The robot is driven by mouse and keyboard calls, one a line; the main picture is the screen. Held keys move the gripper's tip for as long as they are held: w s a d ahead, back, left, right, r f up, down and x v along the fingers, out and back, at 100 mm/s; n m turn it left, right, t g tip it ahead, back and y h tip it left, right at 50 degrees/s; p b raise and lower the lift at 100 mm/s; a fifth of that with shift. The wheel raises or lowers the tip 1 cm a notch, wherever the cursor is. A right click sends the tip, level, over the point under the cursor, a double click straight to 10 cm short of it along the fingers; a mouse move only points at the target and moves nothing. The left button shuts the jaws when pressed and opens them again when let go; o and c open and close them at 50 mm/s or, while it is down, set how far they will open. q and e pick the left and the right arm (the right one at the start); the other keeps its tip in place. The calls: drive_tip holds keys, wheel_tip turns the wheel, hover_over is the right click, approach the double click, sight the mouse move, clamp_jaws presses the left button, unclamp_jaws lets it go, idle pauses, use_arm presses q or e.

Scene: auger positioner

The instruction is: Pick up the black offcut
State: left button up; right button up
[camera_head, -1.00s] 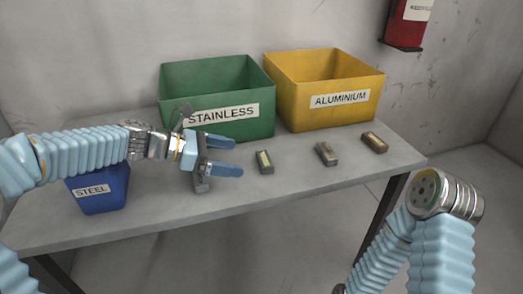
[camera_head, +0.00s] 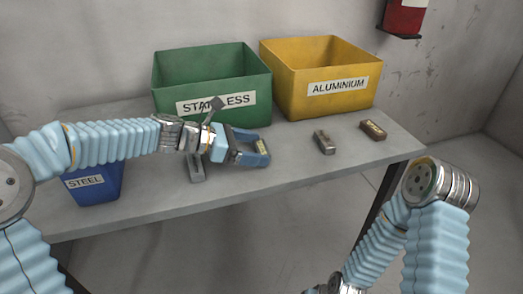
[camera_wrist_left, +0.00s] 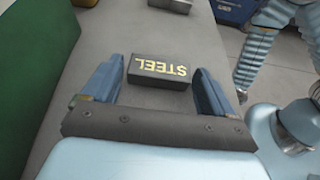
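The black offcut (camera_wrist_left: 158,72), a small dark block with yellow STEEL lettering, lies on the bench in the left wrist view. In the head view only part of the offcut (camera_head: 262,147) shows, at my left fingers. My left gripper (camera_wrist_left: 156,76) is open, with one blue finger on each side of the block and a gap between each finger and its ends. In the head view the left gripper (camera_head: 256,147) reaches in from the left, low over the bench. My right gripper is out of view; only its arm shows at lower right.
A green STAINLESS bin (camera_head: 168,84) and a yellow ALUMINIUM bin (camera_head: 290,92) stand behind. A blue STEEL bin (camera_head: 100,188) is at left. A grey offcut (camera_head: 324,142) and a brown one (camera_head: 373,130) lie right. A grey piece (camera_head: 197,172) lies below my wrist.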

use_arm(q)
drive_tip(key=c, duration=1)
drive_tip(key=shift+r, duration=0.15)
wheel_tip(320, 180, up, 10)
drive_tip(key=p, duration=0.3)
